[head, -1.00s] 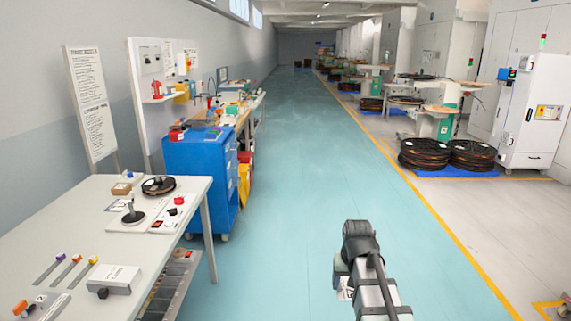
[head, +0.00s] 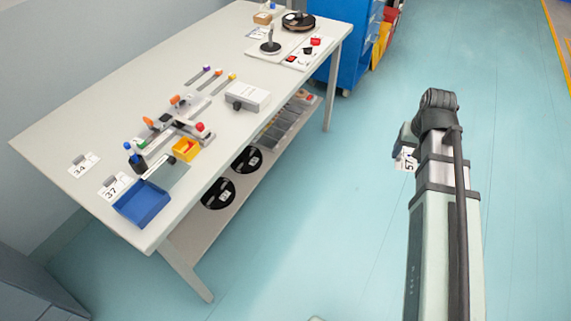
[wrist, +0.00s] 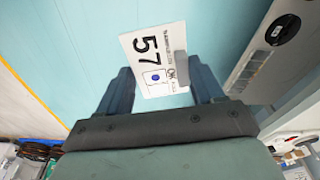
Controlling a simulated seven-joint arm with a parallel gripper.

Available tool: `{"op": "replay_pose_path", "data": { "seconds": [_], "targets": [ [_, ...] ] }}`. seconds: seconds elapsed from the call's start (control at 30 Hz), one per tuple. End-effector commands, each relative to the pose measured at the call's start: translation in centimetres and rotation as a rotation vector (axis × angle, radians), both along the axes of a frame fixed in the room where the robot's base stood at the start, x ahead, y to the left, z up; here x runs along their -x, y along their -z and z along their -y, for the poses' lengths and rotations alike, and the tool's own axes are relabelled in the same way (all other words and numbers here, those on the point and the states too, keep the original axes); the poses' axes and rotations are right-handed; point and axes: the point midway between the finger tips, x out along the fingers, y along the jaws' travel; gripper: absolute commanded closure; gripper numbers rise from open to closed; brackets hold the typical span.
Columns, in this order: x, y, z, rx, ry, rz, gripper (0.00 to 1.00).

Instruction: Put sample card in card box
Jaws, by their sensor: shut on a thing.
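The sample card (wrist: 155,55) is white, printed 57, with a grey tab along one edge. My gripper (wrist: 165,86) is shut on it, and the card sticks out past the fingertips in the wrist view. In the head view the card (head: 406,160) hangs in the air over the floor, right of the table and apart from it. My gripper is mostly hidden there behind my arm. A blue open box (head: 141,206), which looks like the card box, stands on the table's near corner. Its inside looks empty.
Cards marked 34 (head: 82,166) and 37 (head: 114,186) lie near the blue box. A small yellow bin (head: 186,150), tools and a white box (head: 247,97) stand on the white table (head: 150,85). A shelf with black reels runs below. The floor between is clear.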

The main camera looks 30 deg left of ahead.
Motion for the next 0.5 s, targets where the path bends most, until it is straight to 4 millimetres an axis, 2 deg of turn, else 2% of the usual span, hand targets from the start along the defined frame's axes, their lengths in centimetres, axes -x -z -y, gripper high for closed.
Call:
{"op": "replay_pose_path", "data": {
  "seconds": [0.03, 0.1, 0.5],
  "targets": [
    [0.4, -0.1, -1.6, 0.000, -0.027, 0.000, 0.66],
    [0.9, -0.2, -3.6, 0.000, -0.060, -0.001, 0.66],
    [4.9, -1.0, -14.4, -0.002, -0.244, -0.003, 0.66]
  ]
}}
